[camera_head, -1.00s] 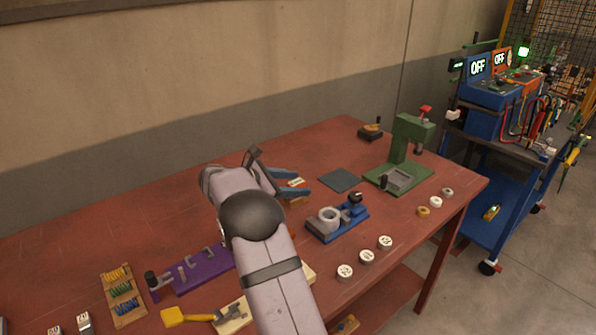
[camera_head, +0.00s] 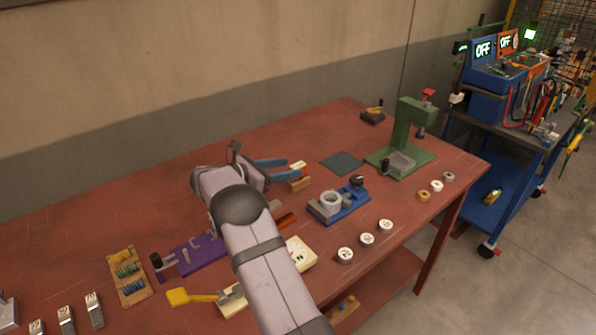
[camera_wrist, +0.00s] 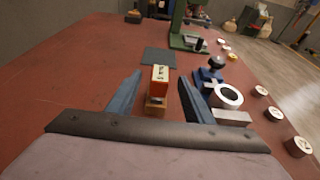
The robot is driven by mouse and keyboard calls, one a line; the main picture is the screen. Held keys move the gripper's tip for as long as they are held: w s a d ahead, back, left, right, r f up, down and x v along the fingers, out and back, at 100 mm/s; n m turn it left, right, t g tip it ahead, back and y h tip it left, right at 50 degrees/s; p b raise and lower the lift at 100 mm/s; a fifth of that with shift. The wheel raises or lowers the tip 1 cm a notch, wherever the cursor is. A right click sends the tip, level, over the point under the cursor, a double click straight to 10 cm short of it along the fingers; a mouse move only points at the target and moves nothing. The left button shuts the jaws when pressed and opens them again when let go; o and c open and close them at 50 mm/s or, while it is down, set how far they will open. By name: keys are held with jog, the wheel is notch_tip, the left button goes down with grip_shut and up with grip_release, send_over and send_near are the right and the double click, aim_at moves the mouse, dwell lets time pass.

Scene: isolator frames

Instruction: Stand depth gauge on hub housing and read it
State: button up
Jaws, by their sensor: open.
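What seems to be the depth gauge is a small orange block with a white marked face (camera_wrist: 160,77), upright on a wooden stand (camera_wrist: 155,104). It also shows beyond my fingertips in the head view (camera_head: 298,166). My gripper (camera_wrist: 158,88) is open and empty. In the wrist view its blue fingers appear on either side of the gauge, with gaps. The hub housing seems to be the grey ring (camera_head: 330,200) on a blue fixture (camera_head: 347,213), right of my gripper. It shows in the wrist view too (camera_wrist: 227,96). The gauge's reading is too small to tell.
A dark flat mat (camera_head: 342,163) and a green press (camera_head: 405,145) stand farther back. Several round marked pieces (camera_head: 367,240) lie near the right edge. A purple fixture (camera_head: 200,252) and a cream board (camera_head: 300,253) are near my arm. The back left of the table (camera_head: 110,210) is clear.

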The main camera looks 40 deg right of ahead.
aim_at(298, 165)
jog(key=shift+p+x, duration=0.8)
jog(key=shift+x, duration=1.8)
jog(key=shift+f, duration=0.25)
jog(key=shift+a, duration=0.1)
jog(key=shift+r, duration=0.1)
grip_shut()
